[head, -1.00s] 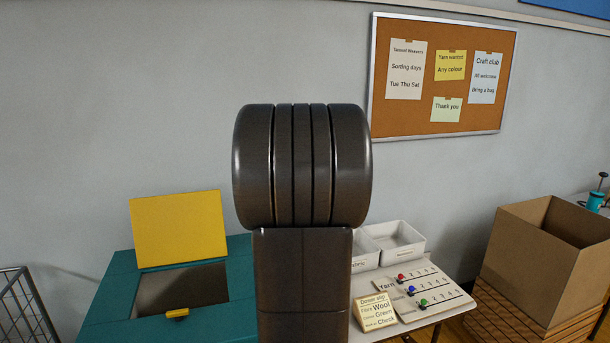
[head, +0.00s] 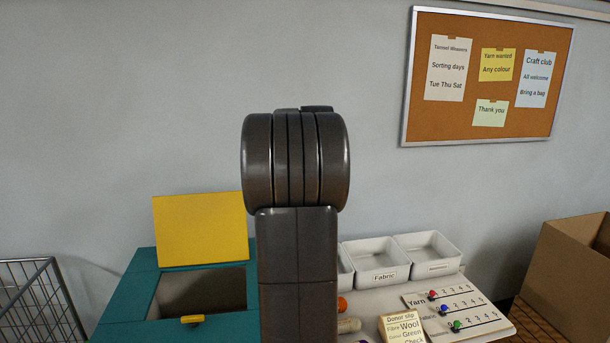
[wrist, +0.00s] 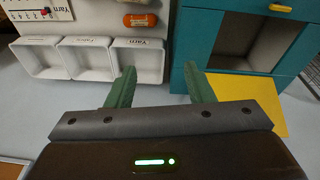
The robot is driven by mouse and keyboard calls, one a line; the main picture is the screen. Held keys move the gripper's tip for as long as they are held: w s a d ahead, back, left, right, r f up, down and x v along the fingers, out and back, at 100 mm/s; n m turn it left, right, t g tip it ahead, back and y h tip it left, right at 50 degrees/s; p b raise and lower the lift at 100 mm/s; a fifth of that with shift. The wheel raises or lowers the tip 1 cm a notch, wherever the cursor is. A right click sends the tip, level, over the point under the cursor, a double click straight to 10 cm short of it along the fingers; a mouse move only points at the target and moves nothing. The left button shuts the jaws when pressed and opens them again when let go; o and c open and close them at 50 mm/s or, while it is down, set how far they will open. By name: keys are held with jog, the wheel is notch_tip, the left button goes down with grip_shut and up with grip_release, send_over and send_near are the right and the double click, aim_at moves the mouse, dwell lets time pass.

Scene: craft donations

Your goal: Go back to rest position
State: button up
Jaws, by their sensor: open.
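My gripper (wrist: 160,82) shows in the wrist view with its two green fingers apart and nothing between them. It is above the area around the white bins (wrist: 138,66) and the teal chest (wrist: 189,52); I cannot tell its exact height. In the head view my dark arm stands upright in the middle, and the gripper itself is not seen there. The arm hides part of the table and the leftmost bin.
The teal chest (head: 125,300) has its yellow lid (head: 200,230) raised. The table holds white bins (head: 430,250), a slider board (head: 455,305), a donor slip (head: 402,326) and an orange item (head: 342,304). A wire basket (head: 40,300) and cardboard box (head: 570,265) flank them.

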jog(key=shift+w+a+f, duration=0.2)
jog(key=shift+w+a, duration=0.25)
jog(key=shift+a, duration=0.25)
jog(key=shift+w+a+f, duration=0.15)
jog(key=shift+w+a, duration=0.3)
jog(key=shift+a, duration=0.25)
jog(key=shift+d, duration=0.1)
